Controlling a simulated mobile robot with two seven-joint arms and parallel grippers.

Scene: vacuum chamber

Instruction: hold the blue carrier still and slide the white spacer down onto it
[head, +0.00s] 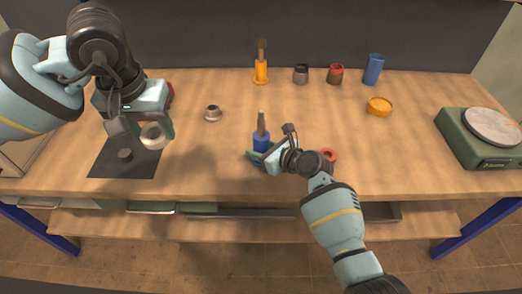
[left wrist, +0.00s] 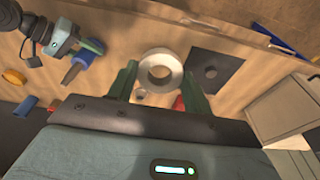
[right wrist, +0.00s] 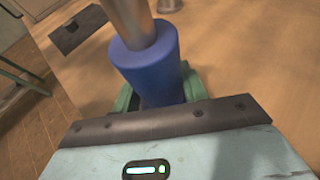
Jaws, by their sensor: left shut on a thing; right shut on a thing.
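The white spacer (head: 153,143) is a thick ring. It hangs in my left gripper (head: 150,128), above the right edge of the dark mat; the left wrist view shows the spacer (left wrist: 160,72) between the green fingers. The blue carrier (head: 261,140) stands upright at the table's middle front, with a post rising from its top. My right gripper (head: 258,156) is shut on its lower part. The right wrist view shows the blue carrier (right wrist: 146,68) and its metal-looking post (right wrist: 130,20) close up. The spacer is apart from the carrier, to its left.
A small metal flanged part (head: 213,114) lies between and behind the grippers. An orange carrier (head: 261,72) with a post, dark and red jars, and a blue cup (head: 373,69) stand at the back. An orange disc (head: 379,107) and green scale (head: 456,138) are right. A red ring (head: 328,155) sits beside my right wrist.

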